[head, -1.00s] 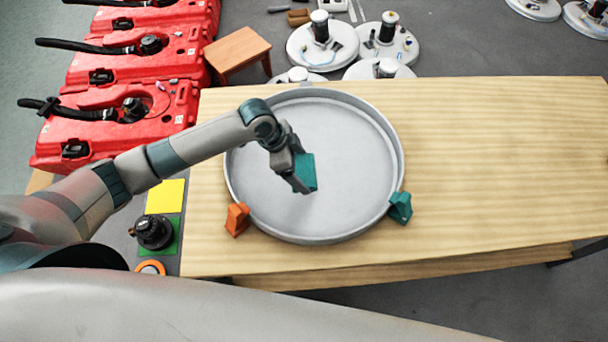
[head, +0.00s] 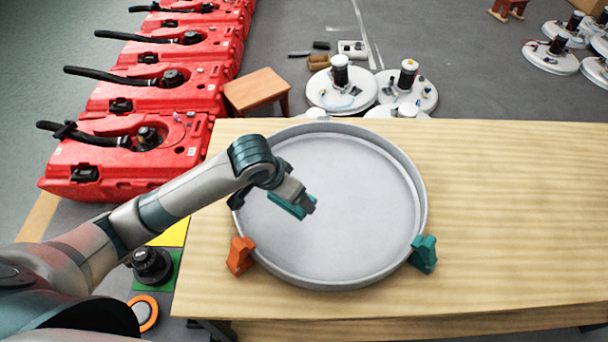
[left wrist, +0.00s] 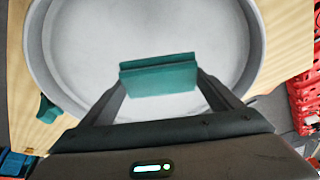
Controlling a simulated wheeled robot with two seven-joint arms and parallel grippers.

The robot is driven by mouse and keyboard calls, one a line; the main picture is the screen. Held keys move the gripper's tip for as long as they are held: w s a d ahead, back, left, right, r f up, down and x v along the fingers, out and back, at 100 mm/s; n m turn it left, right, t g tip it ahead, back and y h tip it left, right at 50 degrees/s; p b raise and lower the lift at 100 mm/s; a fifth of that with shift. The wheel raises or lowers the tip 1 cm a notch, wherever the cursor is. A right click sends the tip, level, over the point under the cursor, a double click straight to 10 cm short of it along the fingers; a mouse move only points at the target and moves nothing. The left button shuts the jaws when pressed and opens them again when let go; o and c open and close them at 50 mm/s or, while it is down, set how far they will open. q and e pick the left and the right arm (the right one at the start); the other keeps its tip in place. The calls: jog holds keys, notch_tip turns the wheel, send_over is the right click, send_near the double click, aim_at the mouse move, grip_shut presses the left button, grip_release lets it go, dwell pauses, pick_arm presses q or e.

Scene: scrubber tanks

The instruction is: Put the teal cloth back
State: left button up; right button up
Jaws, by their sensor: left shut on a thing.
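The teal cloth (head: 291,206) is a small folded block held over the round grey tray (head: 400,259) on the wooden table. My left gripper (head: 303,203) is shut on the cloth above the tray's left half. In the left wrist view the cloth (left wrist: 160,77) sits across both fingertips, with the tray floor (left wrist: 90,50) behind it. A teal clip-like holder (head: 424,254) stands at the tray's lower right rim and shows in the left wrist view too (left wrist: 47,109). An orange holder (head: 240,255) stands at the lower left rim. My right gripper is not in view.
The table (head: 510,220) is clear to the right of the tray. Red tanks with black hoses (head: 130,150) line the floor at left. A small wooden stool (head: 257,90) and white round units (head: 340,88) stand behind the table. A black knob (head: 152,266) is at front left.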

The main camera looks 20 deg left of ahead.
pick_arm(q)
jog(key=a+n, duration=0.1)
jog(key=n+y+b, duration=0.1)
jog(key=a+n+b, duration=0.1)
jog(key=shift+s+a+r+n, duration=0.25)
jog(key=shift+a+r+n, duration=0.05)
jog(key=shift+a, duration=0.05)
jog(key=shift+s+a+r+n+y, duration=0.1)
jog(key=shift+a+r+n+y, duration=0.1)
jog(key=shift+a+n+y, duration=0.15)
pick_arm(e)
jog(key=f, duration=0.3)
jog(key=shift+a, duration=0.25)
pick_arm(q)
jog(key=shift+d, duration=0.2)
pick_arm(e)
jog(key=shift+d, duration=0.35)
